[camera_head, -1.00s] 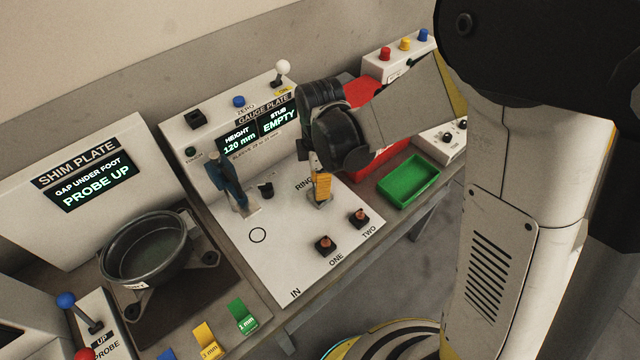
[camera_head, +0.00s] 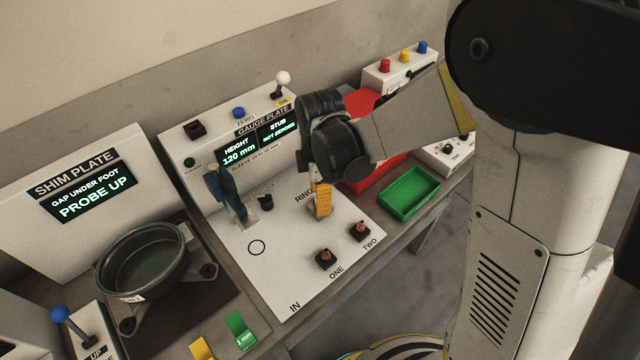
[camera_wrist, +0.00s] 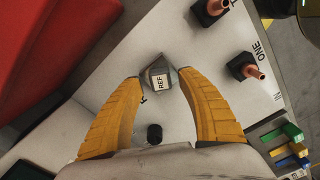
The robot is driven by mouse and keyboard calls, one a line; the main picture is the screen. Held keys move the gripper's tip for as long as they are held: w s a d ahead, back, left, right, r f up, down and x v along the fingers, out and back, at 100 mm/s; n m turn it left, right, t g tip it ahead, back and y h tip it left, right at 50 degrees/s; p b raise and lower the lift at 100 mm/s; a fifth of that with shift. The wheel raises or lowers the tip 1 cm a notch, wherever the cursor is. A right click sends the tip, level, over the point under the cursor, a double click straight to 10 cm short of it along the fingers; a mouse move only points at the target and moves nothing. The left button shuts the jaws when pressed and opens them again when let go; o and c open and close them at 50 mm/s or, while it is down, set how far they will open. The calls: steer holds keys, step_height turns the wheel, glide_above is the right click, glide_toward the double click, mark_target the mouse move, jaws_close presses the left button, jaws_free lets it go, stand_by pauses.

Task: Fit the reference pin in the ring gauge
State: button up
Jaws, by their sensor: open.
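The reference pin (camera_wrist: 158,76) is a grey block marked REF. In the wrist view it stands between my two yellow fingertips, with visible gaps at the sides. My gripper (camera_wrist: 160,82) is open around it; in the head view it (camera_head: 322,205) points down at the gauge plate (camera_head: 285,235) beside the RING lettering. The gauge display (camera_head: 277,130) reads height 120 mm and, for the stub, apparently NOT ZEROED.
A blue-handled lever (camera_head: 225,190) and a small black knob (camera_head: 265,202) stand left. A green tray (camera_head: 410,194) and a red bin (camera_wrist: 45,45) are beside the plate.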

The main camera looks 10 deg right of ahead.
step_height(320, 180, up, 11)
stand_by(0.3)
steer(key=s+d+r+m+t, duration=0.2)
steer(key=s+d+m, duration=0.3)
steer(key=m, duration=0.4)
steer(key=s+d+r+m+t, duration=0.3)
steer(key=s+d+m+t, duration=0.2)
steer(key=d+m, duration=0.3)
steer(key=shift+s+d+r+m, duration=0.3)
steer(key=shift+s+m, duration=0.2)
steer(key=shift+m, duration=0.4)
steer(key=shift+c, duration=0.4)
stand_by(0.4)
